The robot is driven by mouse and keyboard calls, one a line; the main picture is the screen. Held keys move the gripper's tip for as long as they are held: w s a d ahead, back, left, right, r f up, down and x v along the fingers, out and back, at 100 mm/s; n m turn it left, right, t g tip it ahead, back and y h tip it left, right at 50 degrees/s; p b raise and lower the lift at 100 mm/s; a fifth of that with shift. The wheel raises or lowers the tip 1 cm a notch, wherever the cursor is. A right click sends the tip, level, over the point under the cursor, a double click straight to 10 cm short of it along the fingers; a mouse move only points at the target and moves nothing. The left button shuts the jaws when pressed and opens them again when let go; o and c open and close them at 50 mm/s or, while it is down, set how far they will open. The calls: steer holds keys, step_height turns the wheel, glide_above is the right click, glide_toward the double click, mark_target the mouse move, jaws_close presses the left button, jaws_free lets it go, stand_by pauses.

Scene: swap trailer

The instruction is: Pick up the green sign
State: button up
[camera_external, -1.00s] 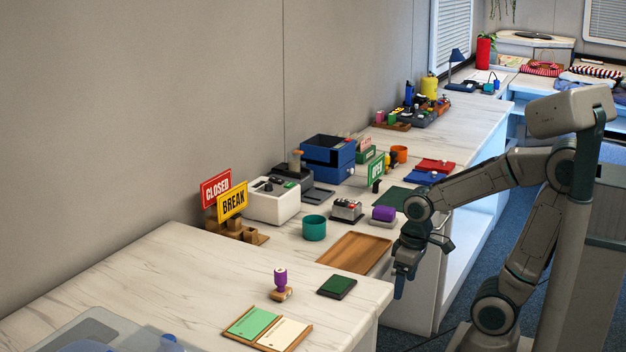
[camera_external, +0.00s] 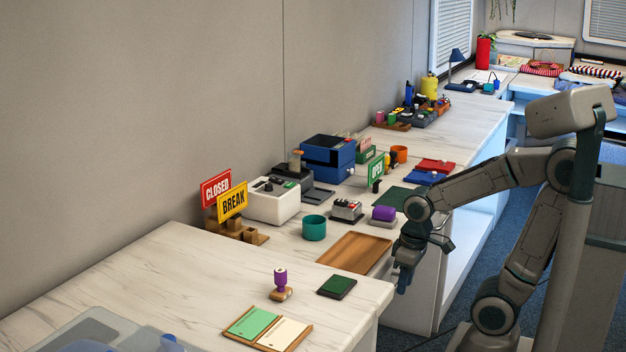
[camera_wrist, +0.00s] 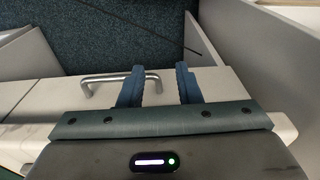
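The green sign (camera_external: 376,169), reading OPEN, stands upright on the counter, left of and beyond my arm. A small dark object shows at its lower edge. My gripper (camera_external: 402,284) hangs pointing down at the counter's front edge, beside the wooden tray and well apart from the sign. A metal drawer handle (camera_wrist: 118,80) and blue carpet lie beyond the fingers. The sign is not in the wrist view.
The wooden tray (camera_external: 355,253) lies near my gripper. A purple-topped block (camera_external: 384,213), a grey stamp device (camera_external: 346,210) and a teal cup (camera_external: 314,228) stand on the counter. Red CLOSED (camera_external: 215,187) and yellow BREAK (camera_external: 233,203) signs stand at the left. Blue boxes (camera_external: 328,155) stand behind.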

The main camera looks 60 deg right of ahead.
steer(key=shift+r, duration=0.1)
steer(key=w+d+r+m+g+h+p, duration=0.2)
steer(key=w+d+r+m+g+p, duration=0.25)
steer(key=d, duration=0.55)
steer(key=w+d+r+m+g+h+p, duration=0.1)
steer(key=d+r+m+p, duration=0.2)
steer(key=d+r+p, duration=0.45)
steer(key=w+d+r+m+t+p, duration=0.2)
steer(key=w+d+r+m+p, duration=0.25)
steer(key=w+d+r, duration=0.35)
steer(key=w+d+r+m+t+p, duration=0.25)
steer(key=w+d+r+m, duration=0.3)
steer(key=w+d, duration=0.5)
glide_above(378, 179)
steer(key=shift+m, duration=0.25)
steer(key=f, duration=0.8)
steer(key=shift+w+a+f, duration=0.15)
steer(key=shift+a+f, duration=0.1)
steer(key=shift+a, duration=0.1)
steer(key=shift+a+b+x, duration=0.1)
steer(key=shift+a+x, duration=0.1)
steer(key=shift+x, duration=0.7)
steer(key=shift+a+b+x, duration=0.15)
steer(key=shift+x, duration=0.7)
steer(key=shift+a+b+x, duration=0.1)
steer(key=shift+a+x, duration=0.1)
steer(key=shift+x, duration=0.7)
steer(key=shift+f, duration=0.4)
